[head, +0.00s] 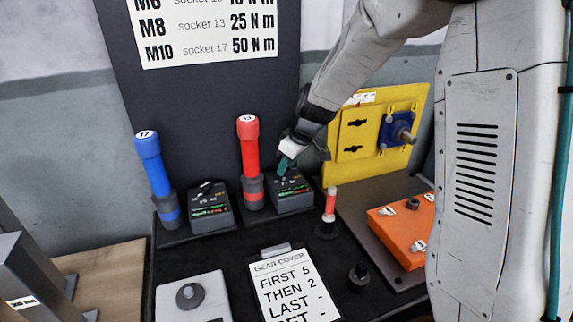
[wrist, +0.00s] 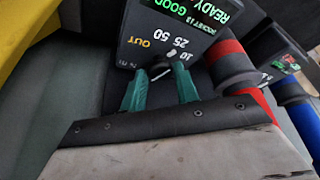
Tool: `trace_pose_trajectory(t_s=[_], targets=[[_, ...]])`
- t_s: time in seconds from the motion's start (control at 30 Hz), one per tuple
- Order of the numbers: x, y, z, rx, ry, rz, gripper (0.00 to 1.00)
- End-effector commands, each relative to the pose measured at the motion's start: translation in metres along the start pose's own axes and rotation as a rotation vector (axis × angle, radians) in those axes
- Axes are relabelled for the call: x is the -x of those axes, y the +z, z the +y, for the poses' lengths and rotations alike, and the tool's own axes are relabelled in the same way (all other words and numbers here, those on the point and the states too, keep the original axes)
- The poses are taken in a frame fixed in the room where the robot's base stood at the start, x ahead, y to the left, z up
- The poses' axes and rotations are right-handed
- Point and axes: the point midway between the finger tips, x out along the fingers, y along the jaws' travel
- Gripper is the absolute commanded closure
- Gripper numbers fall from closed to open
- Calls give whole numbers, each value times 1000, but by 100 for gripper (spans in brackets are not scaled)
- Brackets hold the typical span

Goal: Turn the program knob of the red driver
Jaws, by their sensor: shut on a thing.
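The red driver (head: 249,150), marked 13 on its cap, stands upright in its holder; its red and grey lower part shows in the wrist view (wrist: 232,68). To its right is its dark control box (head: 292,203), whose display reads GOOD and READY in the wrist view (wrist: 172,15). The box's face carries the labels OUT, 10, 25 and 50 around the program knob (wrist: 160,70). My gripper (head: 285,163) is over the box's top. In the wrist view its teal fingers (wrist: 160,86) are on either side of the knob, shut on it; they partly hide it.
A blue driver (head: 153,165) and its control box (head: 209,210) stand to the left. A yellow panel (head: 345,170) is behind my gripper on the right. A red-and-white upright piece (head: 330,205) stands close to the box. A GEAR COVER card (head: 290,290) lies in front.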

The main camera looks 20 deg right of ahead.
Motion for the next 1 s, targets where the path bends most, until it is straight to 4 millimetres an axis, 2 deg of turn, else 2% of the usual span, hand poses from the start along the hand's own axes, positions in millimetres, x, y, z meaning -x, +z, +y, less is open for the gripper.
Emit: trace_pose_trajectory(t_s=[0.6,0.63,0.7,1.0], targets=[[0,0,0,43,-18,-1,92],[0,0,0,43,-18,-1,61],[0,0,0,43,-17,-1,48],[2,0,0,43,-17,0,48]])
